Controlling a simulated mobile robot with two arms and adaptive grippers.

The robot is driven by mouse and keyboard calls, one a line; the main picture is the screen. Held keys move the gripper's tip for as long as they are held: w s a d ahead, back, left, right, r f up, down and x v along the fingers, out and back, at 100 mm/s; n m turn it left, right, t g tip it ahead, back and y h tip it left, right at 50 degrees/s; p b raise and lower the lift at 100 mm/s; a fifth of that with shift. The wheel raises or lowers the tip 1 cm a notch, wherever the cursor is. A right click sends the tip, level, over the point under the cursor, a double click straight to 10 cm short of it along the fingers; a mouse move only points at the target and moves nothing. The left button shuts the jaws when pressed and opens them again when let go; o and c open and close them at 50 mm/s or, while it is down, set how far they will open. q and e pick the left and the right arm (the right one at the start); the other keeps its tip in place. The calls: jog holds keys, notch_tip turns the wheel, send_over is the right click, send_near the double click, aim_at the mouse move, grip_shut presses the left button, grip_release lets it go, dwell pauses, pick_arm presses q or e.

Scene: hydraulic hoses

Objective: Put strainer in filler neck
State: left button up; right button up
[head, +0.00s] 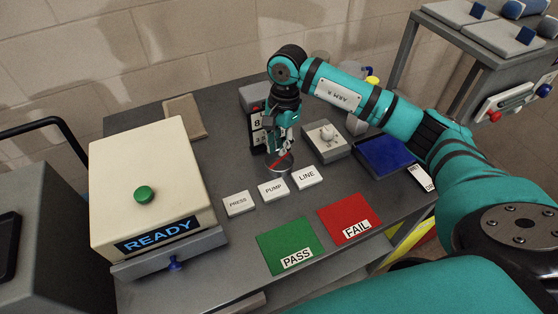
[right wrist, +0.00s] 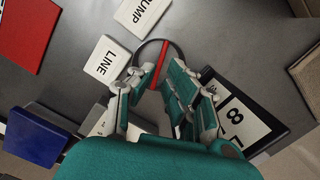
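A round, thin-rimmed disc with a red bar across it, which looks like the strainer (head: 279,167), lies on the grey table; it also shows in the right wrist view (right wrist: 164,63). My right gripper (head: 284,152) points down just above it. In the right wrist view my right gripper (right wrist: 165,74) has its fingers apart, one on each side of the red bar, with a gap between them. My left gripper is not in view.
PRESS (head: 238,204), PUMP (head: 272,190) and LINE (head: 307,177) cards lie in front of the disc. A number display (head: 257,130) stands close behind my gripper. A blue tray (head: 384,156), green PASS mat (head: 288,243), red FAIL mat (head: 349,215) and READY machine (head: 150,195) surround them.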

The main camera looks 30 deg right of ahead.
aim_at(279, 160)
jog(key=shift+f+p, duration=0.45)
jog(key=shift+f, duration=0.1)
notch_tip(279, 160, down, 4)
jog(key=shift+w+d+r+p, duration=0.1)
jog(key=shift+d+r+p, duration=0.05)
jog(key=shift+p, duration=0.7)
jog(key=shift+f, duration=0.4)
jog(key=shift+c, duration=0.5)
grip_shut()
jog(key=shift+r, duration=0.1)
